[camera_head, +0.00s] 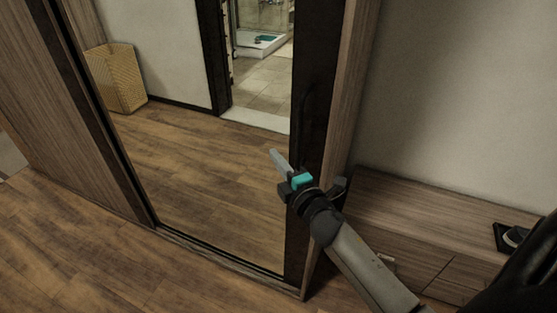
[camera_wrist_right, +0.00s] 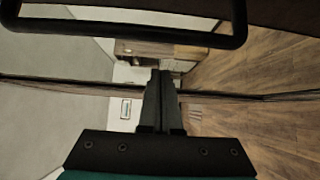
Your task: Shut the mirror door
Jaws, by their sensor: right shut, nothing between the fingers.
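The mirror door (camera_head: 190,165) is a tall mirror panel with a dark frame (camera_head: 312,130), left of centre in the head view. It reflects wood floor, a basket and a doorway. A dark handle (camera_head: 302,106) stands out along its right frame; a black bar that appears to be this handle (camera_wrist_right: 130,32) crosses the top of the wrist view. My right gripper (camera_head: 276,156) is in front of the mirror's right part, below the handle. Its fingers (camera_wrist_right: 163,75) are shut and empty. I cannot tell whether they touch the door. My left gripper is not in view.
A wooden side panel (camera_head: 352,85) stands right of the door frame. A low wooden cabinet (camera_head: 430,215) with a dark tray (camera_head: 508,238) on it is at the right, near my right arm. A wood panel (camera_head: 60,120) is left of the mirror. The floor in front (camera_head: 80,255) is clear.

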